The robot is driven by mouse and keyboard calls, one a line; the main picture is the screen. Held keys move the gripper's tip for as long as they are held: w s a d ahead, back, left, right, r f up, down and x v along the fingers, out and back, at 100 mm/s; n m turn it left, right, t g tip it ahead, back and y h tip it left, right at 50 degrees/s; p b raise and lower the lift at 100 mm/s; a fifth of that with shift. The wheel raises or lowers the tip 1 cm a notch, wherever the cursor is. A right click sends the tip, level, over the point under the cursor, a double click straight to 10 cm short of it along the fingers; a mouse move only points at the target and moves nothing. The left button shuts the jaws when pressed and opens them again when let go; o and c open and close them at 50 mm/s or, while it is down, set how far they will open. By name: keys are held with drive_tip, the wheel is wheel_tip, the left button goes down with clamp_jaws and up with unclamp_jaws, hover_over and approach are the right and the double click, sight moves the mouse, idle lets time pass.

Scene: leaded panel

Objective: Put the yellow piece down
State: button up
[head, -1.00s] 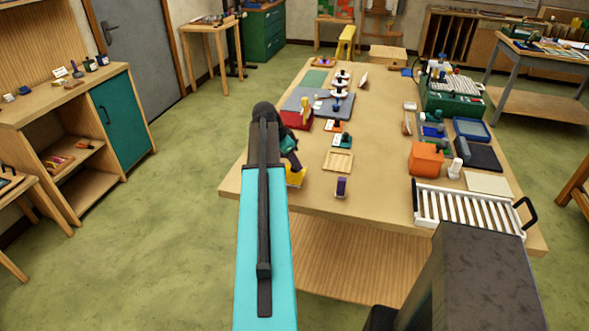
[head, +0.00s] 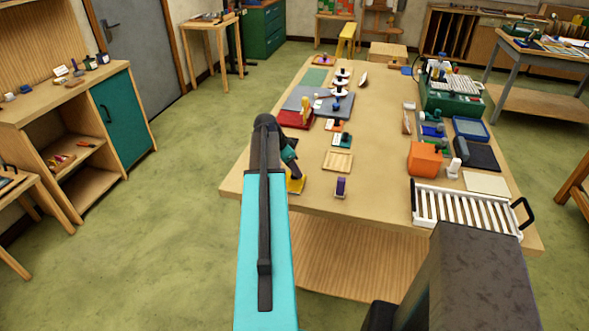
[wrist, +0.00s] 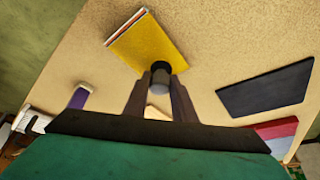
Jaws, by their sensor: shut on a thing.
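The yellow piece (head: 296,185) is at the left edge of the worktable, below my gripper (head: 293,168). In the wrist view the yellow piece (wrist: 150,44) is a flat yellow plate with thin red and white layers along one edge and a dark round knob (wrist: 160,72). My gripper (wrist: 160,98) is shut on this knob, one finger on each side. The plate is at or close above the tabletop; I cannot tell whether it touches. In the head view my arm hides part of the gripper.
A purple piece (head: 341,187) stands to the right, with a wooden tray (head: 338,161) behind it. A red block (head: 296,119) and a grey slab (head: 318,103) lie farther back. A white slatted rack (head: 468,209) is at the front right. Bare tabletop surrounds the purple piece.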

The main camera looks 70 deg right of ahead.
drive_tip(key=shift+f, duration=0.15)
drive_tip(key=o, duration=1)
drive_tip(key=shift+r, duration=0.25)
drive_tip(key=b+v, duration=0.3)
drive_tip(key=v, duration=0.9)
idle(0.4)
